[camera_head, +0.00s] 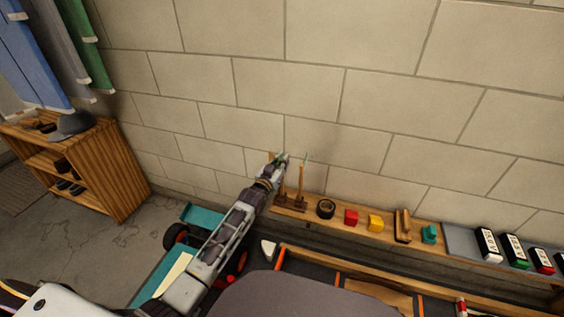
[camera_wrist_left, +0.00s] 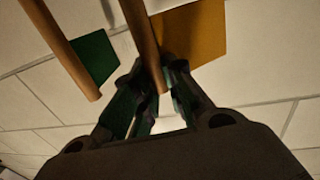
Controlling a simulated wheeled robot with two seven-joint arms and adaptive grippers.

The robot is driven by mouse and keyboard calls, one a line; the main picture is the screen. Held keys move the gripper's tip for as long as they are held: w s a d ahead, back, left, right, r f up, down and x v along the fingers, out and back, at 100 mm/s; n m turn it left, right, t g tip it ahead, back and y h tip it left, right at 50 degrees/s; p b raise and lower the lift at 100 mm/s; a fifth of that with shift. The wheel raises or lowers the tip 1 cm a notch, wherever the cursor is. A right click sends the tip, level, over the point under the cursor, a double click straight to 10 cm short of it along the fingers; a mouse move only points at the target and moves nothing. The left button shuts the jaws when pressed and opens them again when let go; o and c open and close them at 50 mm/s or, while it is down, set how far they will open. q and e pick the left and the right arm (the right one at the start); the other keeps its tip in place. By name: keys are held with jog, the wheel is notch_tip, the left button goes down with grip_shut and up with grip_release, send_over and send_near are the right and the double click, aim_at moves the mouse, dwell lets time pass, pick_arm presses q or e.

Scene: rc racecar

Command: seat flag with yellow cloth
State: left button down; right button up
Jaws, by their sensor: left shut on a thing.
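My left gripper (camera_head: 281,158) reaches up to the wall above the wooden flag stand (camera_head: 290,204). In the left wrist view, the left gripper (camera_wrist_left: 158,92) is shut on the brown pole of the flag with yellow cloth (camera_wrist_left: 190,34), near the pole's end. In the head view the gripper mostly covers that flag. I cannot tell whether the foot of its pole is in the stand. A flag with green cloth (camera_wrist_left: 92,58) is beside it, apart from the fingers; its pole (camera_head: 301,178) stands upright at the stand in the head view. My right gripper is not in view.
Right of the stand, the narrow wooden shelf holds black tape (camera_head: 326,208), a red block (camera_head: 351,217), a yellow block (camera_head: 375,223), a wooden piece (camera_head: 403,226) and a teal piece (camera_head: 429,233). The wall (camera_head: 330,110) is close behind.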

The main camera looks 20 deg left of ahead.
pick_arm(q)
jog(key=shift+f, duration=0.2)
jog(key=c, duration=1.4)
grip_release()
jog(key=shift+s, duration=0.1)
jog(key=shift+s+a, duration=0.3)
jog(key=shift+s, duration=1.65)
jog(key=shift+s+a, duration=0.35)
jog(key=shift+s, duration=1.55)
jog(key=shift+s+a, duration=0.3)
jog(key=shift+s, duration=1.65)
